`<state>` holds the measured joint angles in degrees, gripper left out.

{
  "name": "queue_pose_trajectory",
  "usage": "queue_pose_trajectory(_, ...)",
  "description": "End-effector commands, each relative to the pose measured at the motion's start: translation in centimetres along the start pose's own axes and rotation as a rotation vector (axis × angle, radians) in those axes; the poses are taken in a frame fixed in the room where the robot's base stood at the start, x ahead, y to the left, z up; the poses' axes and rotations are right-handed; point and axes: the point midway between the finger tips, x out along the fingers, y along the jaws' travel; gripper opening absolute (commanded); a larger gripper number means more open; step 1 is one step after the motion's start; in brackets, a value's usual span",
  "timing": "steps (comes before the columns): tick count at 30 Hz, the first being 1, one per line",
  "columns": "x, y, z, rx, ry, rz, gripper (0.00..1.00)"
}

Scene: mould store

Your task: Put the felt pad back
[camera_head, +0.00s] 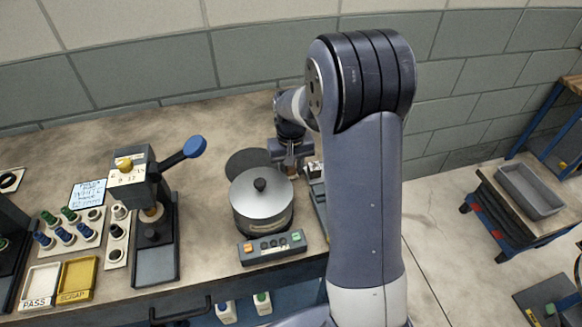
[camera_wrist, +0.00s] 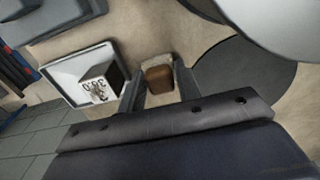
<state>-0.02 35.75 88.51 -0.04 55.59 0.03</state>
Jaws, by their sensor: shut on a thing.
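My gripper (camera_head: 291,162) is behind and right of the lidded metal pot (camera_head: 262,208), low over the bench. In the wrist view my gripper (camera_wrist: 159,84) is shut on a small block (camera_wrist: 158,77), brown on one part and pale on another, which looks to be the felt pad. Whether its underside touches the bench I cannot tell. A flat dark round disc (camera_head: 245,160) lies on the bench behind the pot, and shows in the wrist view (camera_wrist: 245,80) to the right of the block, apart from it.
A white-rimmed tray (camera_wrist: 62,80) holding a printed cube (camera_wrist: 99,86) is close left of my gripper in the wrist view. A control box (camera_head: 271,247) stands before the pot. A press with a blue-knobbed lever (camera_head: 194,147) is left. Bare bench lies behind the press.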

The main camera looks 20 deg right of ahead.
Motion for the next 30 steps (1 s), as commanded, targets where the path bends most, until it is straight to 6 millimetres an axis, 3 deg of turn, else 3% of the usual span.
queue_pose_trajectory(3, 0.4, 0.0, 0.0, 0.0, 0.0, 0.0, 0.11)
queue_pose_trajectory(4, 0.3, 0.0, 0.0, 0.0, 0.0, 0.0, 0.34)
queue_pose_trajectory(6, 0.3, 0.0, 0.0, 0.0, 0.0, 0.0, 0.39)
queue_pose_trajectory(17, -0.4, 0.0, 0.0, 0.0, 0.001, 0.0, 0.41)
queue_pose_trajectory(30, -9.0, 0.0, -0.1, 0.0, 0.004, 0.0, 0.41)
